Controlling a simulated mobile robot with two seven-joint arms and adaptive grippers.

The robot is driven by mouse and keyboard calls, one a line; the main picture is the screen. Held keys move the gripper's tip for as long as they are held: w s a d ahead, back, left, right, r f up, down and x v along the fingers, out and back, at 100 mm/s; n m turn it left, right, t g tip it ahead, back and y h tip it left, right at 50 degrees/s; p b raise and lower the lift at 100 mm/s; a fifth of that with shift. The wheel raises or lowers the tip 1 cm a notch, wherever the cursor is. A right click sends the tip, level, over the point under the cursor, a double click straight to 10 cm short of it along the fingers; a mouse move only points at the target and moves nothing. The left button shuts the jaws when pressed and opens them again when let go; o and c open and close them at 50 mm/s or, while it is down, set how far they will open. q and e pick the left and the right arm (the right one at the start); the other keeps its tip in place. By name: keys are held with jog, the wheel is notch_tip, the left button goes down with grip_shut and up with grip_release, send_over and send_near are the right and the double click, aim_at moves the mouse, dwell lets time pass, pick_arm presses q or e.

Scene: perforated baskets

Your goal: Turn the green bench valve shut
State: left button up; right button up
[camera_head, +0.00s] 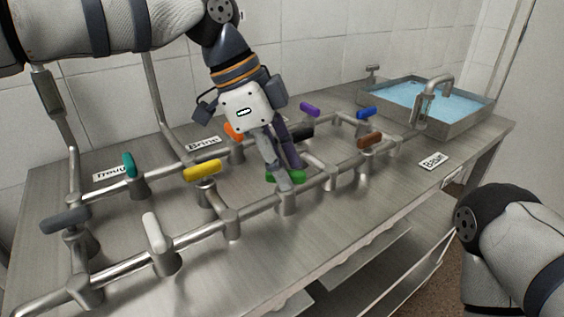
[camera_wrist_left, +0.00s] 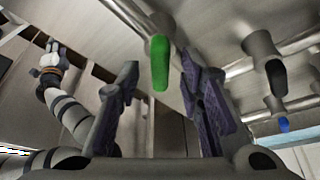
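The green valve handle (camera_head: 271,177) sits on the front pipe run of the bench, largely hidden behind my left gripper (camera_head: 283,184) in the head view. In the left wrist view the green handle (camera_wrist_left: 159,62) appears between the two spread fingers of my left gripper (camera_wrist_left: 163,85), with a visible gap on each side. That gripper is open and points down at the valve. My right arm enters at the lower right of the head view, its gripper out of frame there. My right gripper (camera_wrist_left: 50,58) shows small in the left wrist view; its fingers are too small to judge.
Nearby handles are black (camera_head: 299,132), brown (camera_head: 369,140), orange (camera_head: 233,131), yellow (camera_head: 202,170), purple (camera_head: 310,109) and blue (camera_head: 366,114). White (camera_head: 153,232), teal (camera_head: 129,165) and grey (camera_head: 66,220) handles stand left. A water-filled basin (camera_head: 462,127) is at back right. The bench front is clear.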

pick_arm(q)
grip_shut()
jog(key=shift+m, duration=0.3)
pick_arm(e)
jog(key=shift+f, duration=0.1)
pick_arm(q)
jog(key=m+g, duration=0.1)
jog(key=m, duration=0.1)
jog(key=m+g+b, duration=0.1)
jog(key=m, duration=0.2)
jog(key=shift+w+f+y, duration=0.1)
jog(key=shift+w+y, duration=0.1)
jog(key=shift+y, duration=0.1)
jog(key=shift+d+m+g+y+b, duration=0.1)
jog(key=shift+m+g+y+b, duration=0.2)
jog(key=shift+m, duration=0.75)
jog(key=shift+m+g+y+b, duration=0.2)
jog(key=shift+m+g+b, duration=0.15)
jog(key=shift+m, duration=0.7)
pick_arm(e)
jog(key=shift+s+f+g, duration=0.5)
jog(key=shift+s+f, duration=0.8)
jog(key=shift+s, duration=0.05)
pick_arm(q)
jog(key=shift+m, duration=0.3)
grip_release()
